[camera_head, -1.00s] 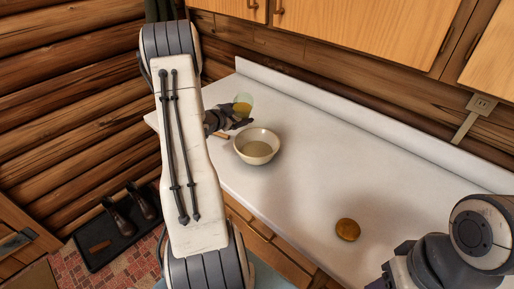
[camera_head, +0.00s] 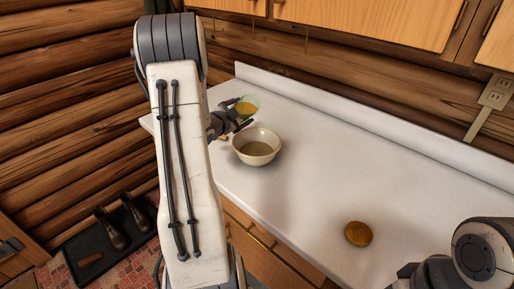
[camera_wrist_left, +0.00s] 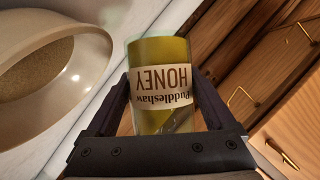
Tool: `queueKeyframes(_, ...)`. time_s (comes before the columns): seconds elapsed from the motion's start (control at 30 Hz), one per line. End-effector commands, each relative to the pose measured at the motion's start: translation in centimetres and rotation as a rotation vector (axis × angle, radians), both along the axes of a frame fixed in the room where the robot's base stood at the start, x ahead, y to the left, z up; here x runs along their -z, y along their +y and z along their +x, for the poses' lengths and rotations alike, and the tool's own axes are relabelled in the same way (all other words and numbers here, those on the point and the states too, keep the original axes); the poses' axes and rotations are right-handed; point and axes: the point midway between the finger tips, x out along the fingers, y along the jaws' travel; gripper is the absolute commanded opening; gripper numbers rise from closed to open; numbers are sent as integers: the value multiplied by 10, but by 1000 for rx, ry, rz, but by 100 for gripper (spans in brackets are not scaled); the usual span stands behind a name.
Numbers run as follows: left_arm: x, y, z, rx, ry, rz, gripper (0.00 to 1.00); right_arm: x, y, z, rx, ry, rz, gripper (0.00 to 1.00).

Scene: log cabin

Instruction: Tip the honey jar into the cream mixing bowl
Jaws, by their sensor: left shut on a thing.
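The honey jar (camera_wrist_left: 161,60) is clear glass with yellow-green contents and a cream label reading "Puddleshaw HONEY". My left gripper (camera_wrist_left: 160,95) is shut on it, one finger on each side. In the head view the jar (camera_head: 248,103) is held behind the bowl, above the counter, and looks tilted; its exact angle is hard to tell. My left gripper (camera_head: 238,112) is small there. The cream mixing bowl (camera_head: 257,158) stands upright on the counter, just in front of the jar. In the wrist view the bowl (camera_wrist_left: 98,62) is at left, with something brown and grainy inside.
A round golden-brown item (camera_head: 358,234) lies on the white counter (camera_head: 310,190) at the front right. A small brown thing (camera_head: 223,138) is partly hidden beside the bowl. Wooden cabinets (camera_head: 370,20) hang above.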

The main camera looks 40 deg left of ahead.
Motion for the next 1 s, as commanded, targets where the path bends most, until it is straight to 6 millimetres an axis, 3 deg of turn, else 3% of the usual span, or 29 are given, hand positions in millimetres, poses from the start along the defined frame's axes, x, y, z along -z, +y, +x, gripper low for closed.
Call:
queueKeyframes(0.43,17,5,1,0,-30,141,0,44,0,0,0,0,0,50)
queueKeyframes(0.8,18,7,2,-1,-62,310,0,76,0,0,0,0,0,50)
queueKeyframes(1.0,13,7,2,-1,-60,305,0,70,0,0,0,0,0,50)
